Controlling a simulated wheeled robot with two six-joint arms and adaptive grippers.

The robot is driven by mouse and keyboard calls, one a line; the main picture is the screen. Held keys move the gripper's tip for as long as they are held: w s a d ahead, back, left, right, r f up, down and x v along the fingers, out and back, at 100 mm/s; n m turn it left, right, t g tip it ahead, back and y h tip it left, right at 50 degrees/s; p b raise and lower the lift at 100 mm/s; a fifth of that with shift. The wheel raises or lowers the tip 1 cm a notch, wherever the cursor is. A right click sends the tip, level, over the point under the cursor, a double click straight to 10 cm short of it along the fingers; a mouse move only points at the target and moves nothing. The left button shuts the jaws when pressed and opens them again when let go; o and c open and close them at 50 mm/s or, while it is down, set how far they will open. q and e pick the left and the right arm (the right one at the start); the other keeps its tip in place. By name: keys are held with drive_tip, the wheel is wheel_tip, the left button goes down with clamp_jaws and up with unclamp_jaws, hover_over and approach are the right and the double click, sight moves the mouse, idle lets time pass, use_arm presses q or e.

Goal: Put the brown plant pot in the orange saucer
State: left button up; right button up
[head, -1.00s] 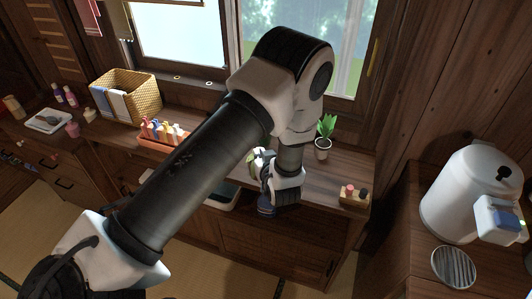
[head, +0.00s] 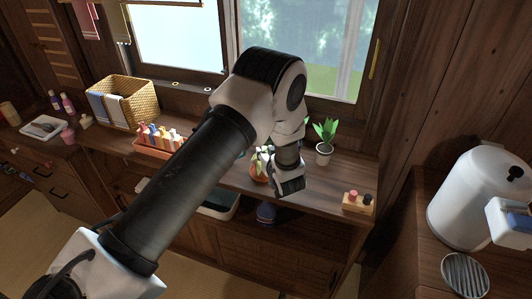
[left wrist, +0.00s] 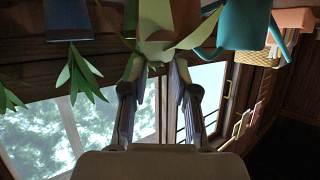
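In the head view a brown-orange plant pot (head: 258,171) with pale green leaves stands on the wooden counter, partly hidden behind my left arm. My left gripper (head: 287,182) is close by on its right, low over the counter; its fingertips are hard to make out there. The left wrist view is upside down. In it my left gripper's two fingers (left wrist: 157,85) are apart, with nothing clearly clamped. Drooping leaves (left wrist: 163,48) and the tan pot (left wrist: 168,14) lie just beyond the fingertips. I cannot make out the orange saucer. My right gripper is not in view.
A teal watering can (left wrist: 242,22) is beside the pot in the wrist view. A bottle rack (head: 158,149) and a basket (head: 142,101) stand left.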

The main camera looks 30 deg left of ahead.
use_arm(q)
drive_tip(key=shift+d+r, duration=0.1)
drive_tip(key=shift+r, duration=0.1)
drive_tip(key=b+v, duration=0.1)
drive_tip(key=v, duration=1)
drive_tip(key=s+d+f+m+g+h, duration=0.1)
drive_tip(key=s+f+m+g+h, duration=0.4)
drive_tip(key=s+f, duration=1.05)
drive_tip(key=s+d+f+m+g+h, duration=0.2)
drive_tip(key=s+f, duration=0.1)
drive_tip(key=s, duration=0.5)
drive_tip(key=s+d+f+m+g+h, duration=0.2)
drive_tip(key=s+f+h, duration=0.1)
drive_tip(key=s, duration=0.4)
drive_tip(key=shift+s+d+f+h, duration=0.3)
drive_tip(key=shift+s+d+f, duration=0.1)
drive_tip(key=shift+f, duration=0.1)
drive_tip(key=shift+a, duration=0.1)
